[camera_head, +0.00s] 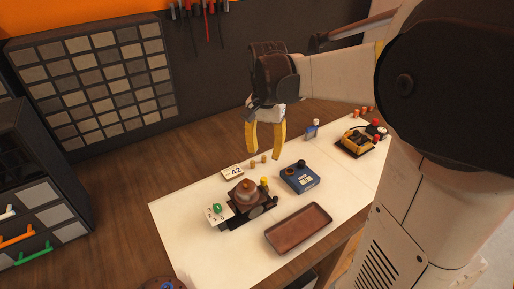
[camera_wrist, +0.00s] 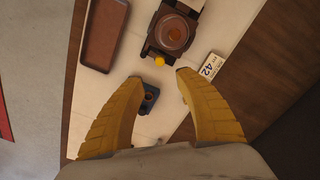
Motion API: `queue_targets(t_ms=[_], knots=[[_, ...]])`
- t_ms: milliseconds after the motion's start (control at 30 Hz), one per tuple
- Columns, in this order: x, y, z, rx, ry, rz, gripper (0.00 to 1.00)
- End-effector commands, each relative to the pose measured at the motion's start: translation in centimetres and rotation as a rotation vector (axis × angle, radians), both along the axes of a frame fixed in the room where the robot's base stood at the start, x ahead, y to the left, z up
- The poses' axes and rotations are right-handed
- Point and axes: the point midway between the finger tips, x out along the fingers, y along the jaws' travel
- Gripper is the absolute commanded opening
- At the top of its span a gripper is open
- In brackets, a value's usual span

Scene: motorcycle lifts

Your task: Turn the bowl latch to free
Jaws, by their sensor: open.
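A dark device with a round brown bowl (camera_head: 244,193) stands on the white bench top; its bowl (camera_wrist: 172,35) also shows in the wrist view. A yellow knob (camera_head: 264,181) sits at the device's edge, and in the wrist view this knob (camera_wrist: 159,62) lies just beyond my fingertips. A green knob (camera_head: 217,208) is on a white marked plate at the left. I cannot tell which knob is the bowl latch, or its setting. My gripper (camera_head: 263,152) is open and empty above the bench, behind the device. Its yellow fingers (camera_wrist: 159,78) are spread apart in the wrist view.
A blue box with a black knob (camera_head: 300,177) stands right of the device. An empty brown tray (camera_head: 298,230) lies in front. A card marked 42 (camera_head: 232,172) and small brown pegs are behind. A yellow device (camera_head: 356,142) stands farther right.

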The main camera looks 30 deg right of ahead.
Motion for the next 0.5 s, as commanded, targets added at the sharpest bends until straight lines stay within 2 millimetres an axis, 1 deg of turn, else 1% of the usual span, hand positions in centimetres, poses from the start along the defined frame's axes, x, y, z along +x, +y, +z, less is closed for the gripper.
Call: queue_targets(t_ms=[200,267,367,467,500], knots=[[0.1,-0.2,-0.8,0.0,0.0,-0.36,0.41],[0.0,-0.2,-1.2,0.0,0.0,-0.433,0.41],[0.0,-0.2,-2.1,0.0,0.0,-0.489,0.41],[0.0,-0.2,-3.6,0.0,0.0,-0.492,0.41],[0.0,-0.2,-4.4,0.0,0.0,-0.492,0.41]])
